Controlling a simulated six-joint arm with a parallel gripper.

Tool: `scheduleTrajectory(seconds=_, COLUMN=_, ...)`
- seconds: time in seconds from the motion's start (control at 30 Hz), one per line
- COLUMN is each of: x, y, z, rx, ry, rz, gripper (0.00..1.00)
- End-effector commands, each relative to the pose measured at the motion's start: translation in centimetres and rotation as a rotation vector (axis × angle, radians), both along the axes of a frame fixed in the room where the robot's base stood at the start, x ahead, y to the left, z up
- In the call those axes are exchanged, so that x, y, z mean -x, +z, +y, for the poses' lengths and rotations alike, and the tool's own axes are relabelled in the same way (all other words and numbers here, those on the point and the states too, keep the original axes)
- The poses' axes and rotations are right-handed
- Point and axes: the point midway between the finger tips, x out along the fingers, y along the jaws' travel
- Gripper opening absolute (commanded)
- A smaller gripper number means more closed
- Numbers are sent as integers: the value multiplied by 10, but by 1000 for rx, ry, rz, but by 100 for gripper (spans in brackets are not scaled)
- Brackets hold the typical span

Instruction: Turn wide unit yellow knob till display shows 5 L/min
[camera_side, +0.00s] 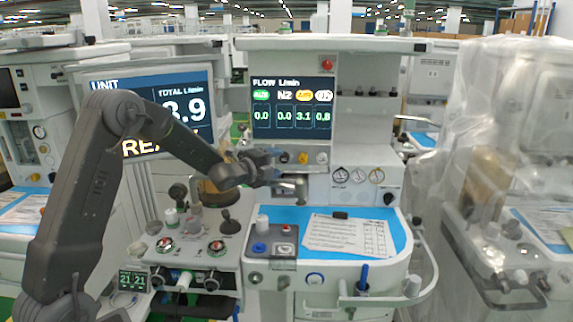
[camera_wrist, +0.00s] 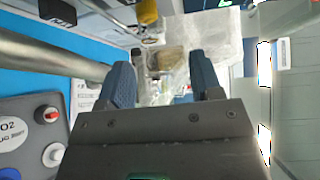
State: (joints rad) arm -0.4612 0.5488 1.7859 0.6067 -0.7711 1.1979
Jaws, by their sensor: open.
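The wide unit in the middle carries a flow display (camera_side: 292,108) headed FLOW L/min. Its columns read 0.0, 0.0, 3.1 and 0.8; the 3.1 is under a yellow label. Below it, a yellow knob (camera_side: 303,158) sits on the front panel beside a white knob (camera_side: 321,158). My gripper (camera_side: 277,166) is just left of the yellow knob, at about its height, and appears apart from it. In the wrist view my two blue fingers (camera_wrist: 162,85) are spread with no knob between them. A yellow part (camera_wrist: 147,12) shows at the top edge there; I cannot tell whether it is the knob.
A metal bar (camera_wrist: 50,55) crosses the wrist view close to my left finger. The blue worktop (camera_side: 285,215) below holds a printed sheet (camera_side: 348,236) and a small knob box (camera_side: 274,240). Round gauges (camera_side: 358,175) are right of the knobs. A screen (camera_side: 185,105) reads 3.9 behind my arm.

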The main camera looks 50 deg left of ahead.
Motion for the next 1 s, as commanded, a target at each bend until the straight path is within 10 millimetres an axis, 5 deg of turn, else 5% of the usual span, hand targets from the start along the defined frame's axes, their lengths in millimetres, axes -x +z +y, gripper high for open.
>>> scheduleTrajectory(seconds=0.3, x=-45, y=54, z=-32, rx=431, ry=263, rz=-232, gripper=59)
scheduleTrajectory(seconds=0.5, x=-56, y=69, z=-45, rx=739, ry=459, rz=-343, gripper=59)
scheduleTrajectory(seconds=1.0, x=-38, y=33, z=-93, rx=1372, ry=943, rz=-410, gripper=59)
